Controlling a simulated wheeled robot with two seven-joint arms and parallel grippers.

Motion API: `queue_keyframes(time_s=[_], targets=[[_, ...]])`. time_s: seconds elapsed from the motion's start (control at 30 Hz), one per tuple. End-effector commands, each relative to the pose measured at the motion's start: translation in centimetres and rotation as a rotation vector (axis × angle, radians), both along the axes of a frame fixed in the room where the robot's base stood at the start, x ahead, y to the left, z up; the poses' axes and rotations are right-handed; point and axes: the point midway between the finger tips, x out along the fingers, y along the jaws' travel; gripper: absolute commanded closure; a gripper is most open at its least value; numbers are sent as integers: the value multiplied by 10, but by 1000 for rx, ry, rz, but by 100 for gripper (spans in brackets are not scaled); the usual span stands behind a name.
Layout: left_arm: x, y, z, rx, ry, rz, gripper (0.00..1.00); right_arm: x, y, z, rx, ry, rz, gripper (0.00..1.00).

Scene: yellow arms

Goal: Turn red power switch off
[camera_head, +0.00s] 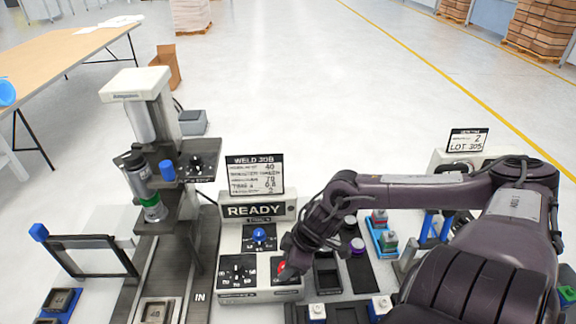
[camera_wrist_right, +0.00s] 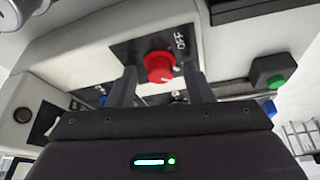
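The red power switch (camera_wrist_right: 159,67) is a round red knob on a black plate with an OFF label (camera_wrist_right: 181,42), on the white control box (camera_head: 236,292). In the head view only a bit of the red switch (camera_head: 283,266) shows, mostly hidden by my right gripper (camera_head: 287,272). In the right wrist view my right gripper (camera_wrist_right: 160,82) is open, with one dark finger on each side of the red knob. I cannot tell whether the fingers touch it. The knob's pointer direction is unclear. My left gripper is not in view.
A READY display (camera_head: 254,210) and a WELD JOB sign (camera_head: 256,174) stand behind the box. A blue knob (camera_head: 259,235) and a black dial (camera_head: 237,271) are close to the switch. A press-like station (camera_head: 150,120) stands left; a tray with small parts (camera_head: 383,238) is right.

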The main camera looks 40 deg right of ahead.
Motion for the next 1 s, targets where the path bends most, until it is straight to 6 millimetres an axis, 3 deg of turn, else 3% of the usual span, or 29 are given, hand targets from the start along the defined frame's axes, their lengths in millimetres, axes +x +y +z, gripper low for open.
queue_keyframes(time_s=[0.03, 0.33, 0.67, 1.0], targets=[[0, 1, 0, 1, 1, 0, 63, 0, 0, 0, 0, 0, 0, 60], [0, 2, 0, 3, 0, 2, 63, 0, 0, 0, 1, 1, 0, 98], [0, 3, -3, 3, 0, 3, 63, 0, 0, -1, 1, 1, 50, 98], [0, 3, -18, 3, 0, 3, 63, 3, -2, -3, 2, -3, 289, 98]])
